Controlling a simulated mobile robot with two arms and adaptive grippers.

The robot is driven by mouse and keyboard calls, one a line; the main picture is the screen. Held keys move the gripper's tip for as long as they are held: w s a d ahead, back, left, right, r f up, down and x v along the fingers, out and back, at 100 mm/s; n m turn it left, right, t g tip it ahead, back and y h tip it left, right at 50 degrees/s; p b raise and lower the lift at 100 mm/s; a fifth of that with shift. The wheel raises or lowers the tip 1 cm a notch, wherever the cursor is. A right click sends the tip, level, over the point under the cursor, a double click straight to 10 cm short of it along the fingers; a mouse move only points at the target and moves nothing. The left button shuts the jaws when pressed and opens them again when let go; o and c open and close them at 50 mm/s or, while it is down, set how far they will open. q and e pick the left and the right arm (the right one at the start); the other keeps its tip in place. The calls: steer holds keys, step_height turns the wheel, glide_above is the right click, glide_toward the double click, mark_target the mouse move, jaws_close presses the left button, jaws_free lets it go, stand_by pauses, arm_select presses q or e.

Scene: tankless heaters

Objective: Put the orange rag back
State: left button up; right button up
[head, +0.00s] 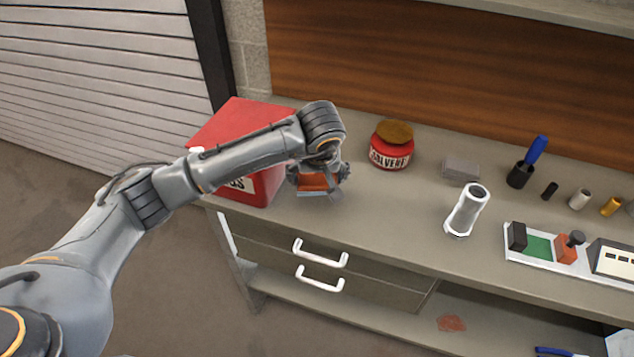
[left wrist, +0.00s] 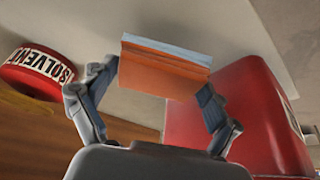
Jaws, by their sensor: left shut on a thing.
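My left gripper (head: 318,186) is over the counter, just right of the red bin (head: 268,187). It is shut on the orange rag (head: 312,182), which looks like a folded block. In the left wrist view the rag (left wrist: 165,72) shows between the two fingers (left wrist: 150,95), with a pale blue-grey upper edge. I cannot tell whether it touches the counter. The bin's label, partly hidden by my arm, ends in "GS"; the bin also shows at right in the left wrist view (left wrist: 255,115). My right gripper is not in view.
A red solvent jar (head: 391,150) stands right of the gripper. Further right are a grey block (head: 461,169), a clear cylinder (head: 466,212), a blue-handled tool (head: 533,155) and a white tray (head: 512,256). A reddish-orange cloth (head: 451,323) lies on the lower shelf.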

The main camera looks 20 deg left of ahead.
mark_target(317, 187)
arm_select(q)
steer(key=shift+w+f, duration=0.15)
steer(key=shift+f, duration=0.1)
steer(key=x, duration=0.1)
steer(key=p+x, duration=0.1)
steer(key=x, duration=0.1)
steer(key=shift+s+f+p, duration=0.3)
steer(key=shift+f, duration=0.05)
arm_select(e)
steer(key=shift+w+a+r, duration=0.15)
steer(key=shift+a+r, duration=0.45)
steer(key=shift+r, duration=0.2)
arm_select(q)
steer(key=shift+f, duration=0.1)
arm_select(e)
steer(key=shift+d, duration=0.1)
arm_select(q)
steer(key=shift+f, duration=0.15)
steer(key=o, duration=1.1)
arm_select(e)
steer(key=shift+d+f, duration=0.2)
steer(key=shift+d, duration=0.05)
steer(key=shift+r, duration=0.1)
